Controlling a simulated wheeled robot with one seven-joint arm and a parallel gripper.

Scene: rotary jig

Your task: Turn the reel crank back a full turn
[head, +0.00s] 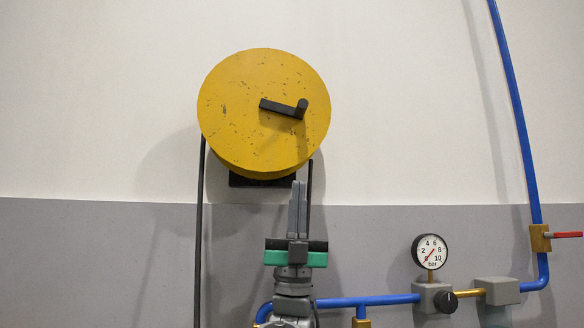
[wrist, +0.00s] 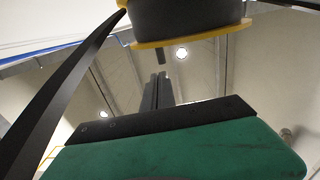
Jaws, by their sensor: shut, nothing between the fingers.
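The reel (head: 230,135) is a scuffed yellow disc on the wall in the head view. Its black crank (head: 278,106) runs from the disc's centre to the right, with a knob (head: 302,105) at its outer end. My gripper (head: 298,184) points up just below the reel, fingers together and empty, apart from the crank. In the wrist view my gripper (wrist: 158,78) also shows its fingers together. The underside of the reel (wrist: 190,38) shows above them, yellow-rimmed and dark.
A black hose (head: 199,240) hangs from the reel's left side; it crosses the left of the wrist view (wrist: 62,85). Blue pipes (head: 365,301), a pressure gauge (head: 429,252) and a red-handled valve (head: 541,238) are at lower right. The wall right of the reel is clear.

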